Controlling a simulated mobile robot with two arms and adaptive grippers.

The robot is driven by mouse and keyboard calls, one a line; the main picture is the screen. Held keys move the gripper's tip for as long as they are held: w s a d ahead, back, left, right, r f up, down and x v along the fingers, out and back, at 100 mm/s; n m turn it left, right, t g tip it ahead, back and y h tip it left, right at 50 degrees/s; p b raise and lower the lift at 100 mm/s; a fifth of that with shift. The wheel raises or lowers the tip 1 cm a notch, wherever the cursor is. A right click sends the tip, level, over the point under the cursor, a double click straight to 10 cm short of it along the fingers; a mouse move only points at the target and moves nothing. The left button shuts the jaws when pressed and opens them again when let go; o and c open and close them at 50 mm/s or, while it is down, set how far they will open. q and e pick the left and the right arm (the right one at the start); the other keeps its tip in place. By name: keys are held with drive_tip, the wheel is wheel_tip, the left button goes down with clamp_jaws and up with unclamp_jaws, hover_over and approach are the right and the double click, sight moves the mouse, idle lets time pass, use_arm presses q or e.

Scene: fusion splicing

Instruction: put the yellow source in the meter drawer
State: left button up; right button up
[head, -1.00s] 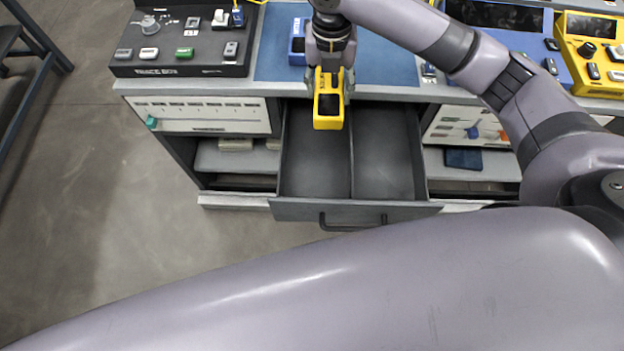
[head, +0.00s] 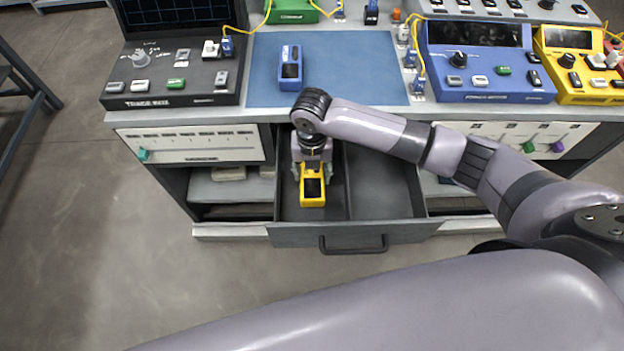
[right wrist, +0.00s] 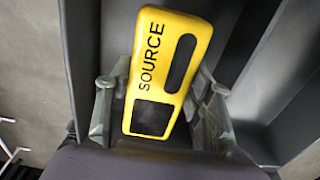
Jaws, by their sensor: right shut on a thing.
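The yellow source (head: 312,190) is a small yellow box with a dark window. In the right wrist view the source (right wrist: 165,75) shows the word SOURCE between the fingers. My right gripper (head: 312,172) is shut on it. It holds the source over or inside the left compartment of the open meter drawer (head: 385,190); I cannot tell whether the source touches the floor. The drawer is grey, split by a divider, with a handle on its front. My left gripper is not in view; a large arm link of mine crosses the bottom of the head view.
A blue handheld device (head: 290,68) lies on the blue mat (head: 350,65) above the drawer. A black trace box (head: 160,90) stands at left, blue (head: 480,85) and yellow (head: 578,90) meters at right. The drawer's right compartment is empty.

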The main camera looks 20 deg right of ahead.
sight(312, 181)
drive_tip(key=shift+f, duration=2.25)
drive_tip(key=shift+f, duration=0.15)
drive_tip(key=o, duration=1.4)
wheel_tip(312, 181, up, 12)
drive_tip(key=shift+r, duration=0.2)
